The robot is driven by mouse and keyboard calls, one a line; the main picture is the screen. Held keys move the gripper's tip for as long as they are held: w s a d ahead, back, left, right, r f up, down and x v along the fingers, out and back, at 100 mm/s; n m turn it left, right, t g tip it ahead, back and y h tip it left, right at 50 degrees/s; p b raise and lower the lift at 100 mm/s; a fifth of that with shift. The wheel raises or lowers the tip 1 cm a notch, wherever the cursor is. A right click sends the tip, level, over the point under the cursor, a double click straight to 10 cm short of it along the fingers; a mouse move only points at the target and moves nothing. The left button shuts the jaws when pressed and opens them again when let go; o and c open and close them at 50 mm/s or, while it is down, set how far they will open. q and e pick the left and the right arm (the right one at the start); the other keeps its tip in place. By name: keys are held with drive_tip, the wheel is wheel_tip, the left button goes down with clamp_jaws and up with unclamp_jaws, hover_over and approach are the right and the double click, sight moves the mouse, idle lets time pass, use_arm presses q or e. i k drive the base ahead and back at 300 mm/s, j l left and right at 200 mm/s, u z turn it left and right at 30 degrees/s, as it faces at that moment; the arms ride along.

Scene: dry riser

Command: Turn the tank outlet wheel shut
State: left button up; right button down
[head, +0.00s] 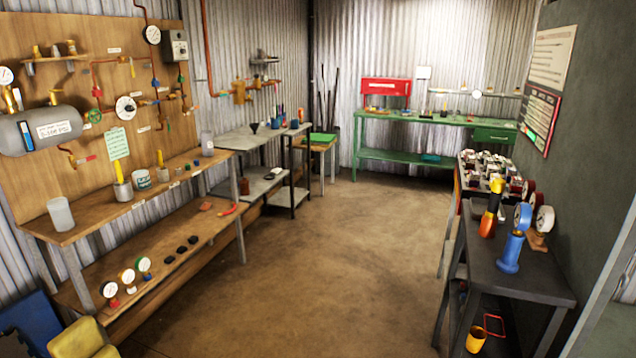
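A grey tank (42,130) with a white label is mounted on the wooden wall panel at the far left. A brass fitting (54,98) stands on top of it. A small pipe with a red lever (84,159) is below its right end. To the right of the tank, a green handwheel (94,116) sits on the panel, with a red handle (97,92) above it. I cannot tell from here which of these is the tank outlet wheel, or how far any is turned. Neither of my grippers shows in the head view.
A wooden bench (112,208) with cups and fittings runs below the panel, with gauges on its lower shelf. A yellow object (82,340) stands at the front left. A dark table (528,278) with gauges is at the right. The middle floor is clear.

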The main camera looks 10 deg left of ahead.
sight(89, 114)
drive_tip(key=i+u, duration=0.1)
drive_tip(key=i, duration=0.5)
drive_tip(key=i+l+u, duration=0.1)
drive_tip(key=i, duration=0.45)
drive_tip(key=i+l+u, duration=0.1)
drive_tip(key=i, duration=0.5)
drive_tip(key=i+l+u, duration=0.1)
drive_tip(key=i+l, duration=0.15)
drive_tip(key=i, duration=0.3)
